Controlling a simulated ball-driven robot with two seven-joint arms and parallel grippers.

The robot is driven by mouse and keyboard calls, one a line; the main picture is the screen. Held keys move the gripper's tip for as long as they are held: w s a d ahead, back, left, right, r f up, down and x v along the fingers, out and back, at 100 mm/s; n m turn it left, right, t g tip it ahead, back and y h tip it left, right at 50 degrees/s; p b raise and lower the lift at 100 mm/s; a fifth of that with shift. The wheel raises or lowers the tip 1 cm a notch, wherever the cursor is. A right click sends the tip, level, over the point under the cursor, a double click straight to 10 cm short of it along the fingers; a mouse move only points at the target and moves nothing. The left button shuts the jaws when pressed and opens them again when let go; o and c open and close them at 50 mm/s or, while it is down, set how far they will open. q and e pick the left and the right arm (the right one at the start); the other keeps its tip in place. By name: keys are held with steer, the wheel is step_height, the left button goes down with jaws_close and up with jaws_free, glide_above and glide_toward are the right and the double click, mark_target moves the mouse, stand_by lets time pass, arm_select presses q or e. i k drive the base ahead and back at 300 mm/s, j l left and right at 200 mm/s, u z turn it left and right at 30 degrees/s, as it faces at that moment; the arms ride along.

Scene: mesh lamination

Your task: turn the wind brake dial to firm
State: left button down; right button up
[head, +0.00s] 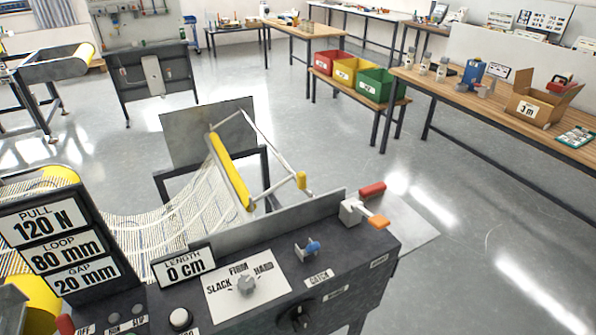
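The wind brake dial (246,286) is a small grey knob on a white plate (222,307) on top of the dark control panel (345,268). Around it the plate reads SLACK at the left, FIRM at the top and HARD at the right. The knob is too small to tell which word its pointer faces. Nothing touches the dial. Neither of my grippers is in view.
A display (50,240) reads PULL 120 N, LOOP 80 mm, GAP 20 mm. A sign (185,266) reads LENGTH 0 cm. A blue catch lever (312,247), black knob (297,318) and white button (180,318) surround the plate. Mesh (150,232) hangs behind.

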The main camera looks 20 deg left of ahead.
mark_target(247, 284)
steer(key=u, duration=1.15)
steer(key=l+z, duration=0.1)
steer(key=k, duration=0.05)
